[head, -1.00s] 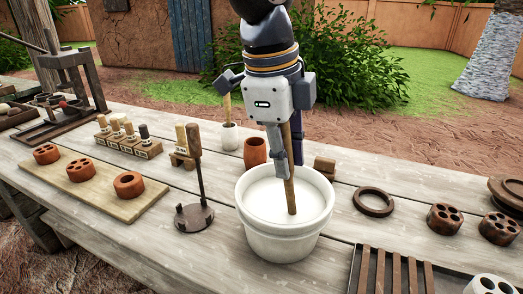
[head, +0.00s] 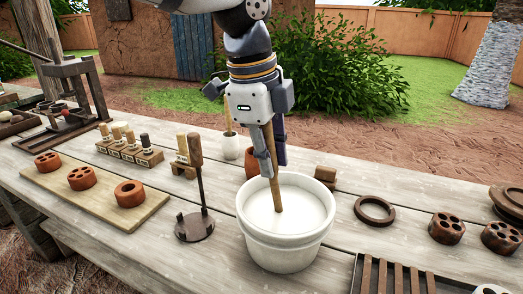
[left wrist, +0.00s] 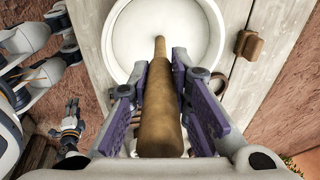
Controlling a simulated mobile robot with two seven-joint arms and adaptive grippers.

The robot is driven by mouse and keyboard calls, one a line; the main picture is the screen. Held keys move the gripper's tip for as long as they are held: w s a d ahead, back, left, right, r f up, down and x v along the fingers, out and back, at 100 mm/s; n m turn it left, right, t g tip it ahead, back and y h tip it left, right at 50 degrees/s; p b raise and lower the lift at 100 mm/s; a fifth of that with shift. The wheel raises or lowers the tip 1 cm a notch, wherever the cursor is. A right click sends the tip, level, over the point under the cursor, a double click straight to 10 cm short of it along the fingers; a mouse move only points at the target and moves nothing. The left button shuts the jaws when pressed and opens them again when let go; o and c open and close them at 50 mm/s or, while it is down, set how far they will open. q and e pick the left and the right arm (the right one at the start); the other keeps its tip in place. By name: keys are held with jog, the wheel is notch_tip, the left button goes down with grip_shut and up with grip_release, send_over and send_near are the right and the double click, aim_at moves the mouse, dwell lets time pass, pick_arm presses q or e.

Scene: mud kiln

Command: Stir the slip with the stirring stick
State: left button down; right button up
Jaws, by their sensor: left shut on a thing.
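The stirring stick (head: 273,172) is a brown wooden rod. My left gripper (head: 271,158) is shut on it above the tub. In the left wrist view, the stick (left wrist: 160,105) runs between the finger pads of my left gripper (left wrist: 160,95) toward the tub. Its lower end is in the pale slip (head: 297,207), left of the middle of the white tub (head: 287,250). The tip is hidden under the slip. The tub stands upright on the bench. My right gripper (left wrist: 71,125) shows small at the left of the wrist view; its jaw state is unclear.
A dark upright-handled tool (head: 196,190) stands left of the tub. A terracotta cup (head: 252,165) is behind it, partly hidden by my gripper. A dark ring (head: 374,211) lies to the right. A slatted rack (head: 405,280) sits at the front right. A board (head: 130,215) holds orange clay pieces.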

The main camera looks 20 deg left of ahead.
pick_arm(q)
jog(key=shift+d, duration=0.35)
jog(key=shift+r, duration=4.75)
